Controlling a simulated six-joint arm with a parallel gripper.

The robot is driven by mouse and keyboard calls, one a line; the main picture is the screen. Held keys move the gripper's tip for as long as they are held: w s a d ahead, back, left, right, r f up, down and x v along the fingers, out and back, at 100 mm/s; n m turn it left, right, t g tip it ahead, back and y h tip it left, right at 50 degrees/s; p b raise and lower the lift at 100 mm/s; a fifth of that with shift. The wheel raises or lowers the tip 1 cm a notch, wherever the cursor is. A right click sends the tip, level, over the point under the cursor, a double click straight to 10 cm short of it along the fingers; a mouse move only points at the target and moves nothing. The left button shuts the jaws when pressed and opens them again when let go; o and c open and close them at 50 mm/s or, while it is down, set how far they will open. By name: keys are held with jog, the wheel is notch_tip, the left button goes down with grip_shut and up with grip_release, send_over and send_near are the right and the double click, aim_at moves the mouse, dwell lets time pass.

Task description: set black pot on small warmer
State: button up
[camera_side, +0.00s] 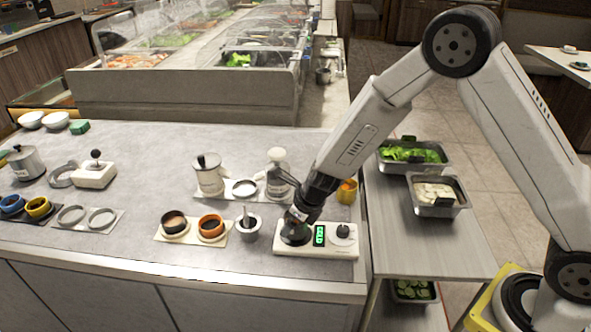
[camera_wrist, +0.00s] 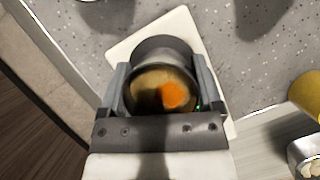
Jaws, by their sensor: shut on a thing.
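The black pot (camera_wrist: 165,47) is between the two fingers of my gripper (camera_wrist: 162,98) in the wrist view. It is open at the top, with brownish contents and an orange patch inside. In the side view the pot (camera_side: 295,237) is dark and partly hidden by my gripper (camera_side: 297,216). The small warmer (camera_side: 345,253) is a white slab with a green display and a black knob. The pot is over its left end, roughly upright; whether it touches the surface I cannot tell. The warmer also shows beneath the pot in the wrist view (camera_wrist: 185,27).
Left of the warmer stand a grey mortar (camera_side: 248,230) and a tray (camera_side: 165,238) with a dark cup and an orange cup. Behind are a pump bottle (camera_side: 277,180), a canister (camera_side: 209,180) and a yellow cup (camera_side: 347,191). The counter's front edge (camera_side: 230,277) is close.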

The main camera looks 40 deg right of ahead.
jog(key=shift+f, duration=0.3)
dwell(0.5)
jog(key=o, duration=1.1)
jog(key=shift+r, duration=0.1)
jog(key=shift+r, duration=3.9)
jog(key=shift+s+d+r, duration=0.1)
jog(key=s+d+r+n, duration=0.1)
jog(key=s+d+n, duration=0.2)
jog(key=s+n, duration=0.3)
jog(key=s+d+r+n+g+h, duration=0.1)
jog(key=s+d+n, duration=0.2)
jog(key=n, duration=1.2)
jog(key=s+d+r+n, duration=0.1)
jog(key=s+d+n, duration=0.2)
jog(key=s+n, duration=0.7)
jog(key=shift+d+r+g+h, duration=0.15)
jog(key=shift+d+g+h, duration=0.25)
